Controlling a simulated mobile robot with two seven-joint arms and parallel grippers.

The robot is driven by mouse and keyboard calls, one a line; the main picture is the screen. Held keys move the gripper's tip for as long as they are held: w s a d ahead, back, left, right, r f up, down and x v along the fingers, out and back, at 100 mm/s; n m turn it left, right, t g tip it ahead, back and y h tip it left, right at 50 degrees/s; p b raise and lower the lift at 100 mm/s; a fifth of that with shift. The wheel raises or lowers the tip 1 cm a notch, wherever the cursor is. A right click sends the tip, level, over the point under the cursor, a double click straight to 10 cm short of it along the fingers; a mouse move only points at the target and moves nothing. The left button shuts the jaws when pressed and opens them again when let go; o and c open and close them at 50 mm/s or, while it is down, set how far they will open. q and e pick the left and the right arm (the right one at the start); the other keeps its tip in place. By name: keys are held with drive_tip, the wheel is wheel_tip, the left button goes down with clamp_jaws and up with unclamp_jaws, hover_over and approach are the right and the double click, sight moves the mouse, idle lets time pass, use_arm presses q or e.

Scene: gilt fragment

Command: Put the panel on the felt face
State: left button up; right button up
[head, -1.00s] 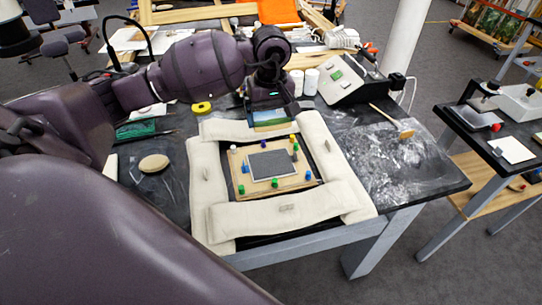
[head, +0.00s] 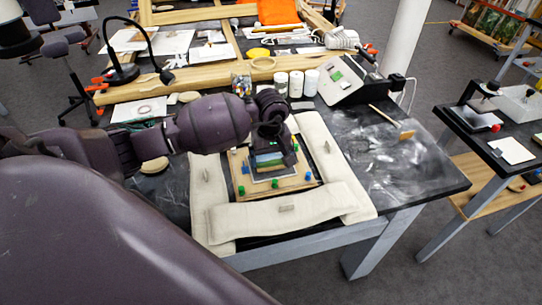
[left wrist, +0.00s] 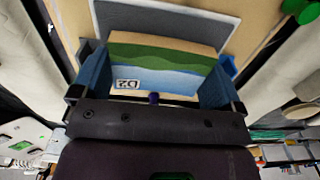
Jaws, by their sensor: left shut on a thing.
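My left gripper (head: 271,152) is shut on the panel (head: 269,163), a small painted board with green hills and blue below. In the left wrist view the panel (left wrist: 165,62) sits between the two blue fingers (left wrist: 155,80), with a small white label at its lower left. The grey felt face (left wrist: 160,22) shows beyond the panel's far edge. In the head view the panel and gripper cover most of the felt face. I cannot tell whether the panel touches it. The wooden board (head: 296,187) under the felt carries several coloured pegs. My right gripper is not in view.
Cream padded cushions (head: 275,214) frame the board on the black table. Right of them the dusty tabletop (head: 395,165) is mostly clear. White jars (head: 296,84) and a tilted white box (head: 343,80) stand behind. A desk lamp (head: 121,74) stands at the back left.

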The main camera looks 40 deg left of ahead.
sight(271, 159)
use_arm(q)
drive_tip(key=shift+f, duration=0.25)
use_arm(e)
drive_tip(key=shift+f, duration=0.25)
use_arm(q)
drive_tip(key=o, duration=0.6)
drive_tip(key=shift+r, duration=0.3)
wheel_tip(271, 159, up, 12)
drive_tip(key=shift+f, duration=0.1)
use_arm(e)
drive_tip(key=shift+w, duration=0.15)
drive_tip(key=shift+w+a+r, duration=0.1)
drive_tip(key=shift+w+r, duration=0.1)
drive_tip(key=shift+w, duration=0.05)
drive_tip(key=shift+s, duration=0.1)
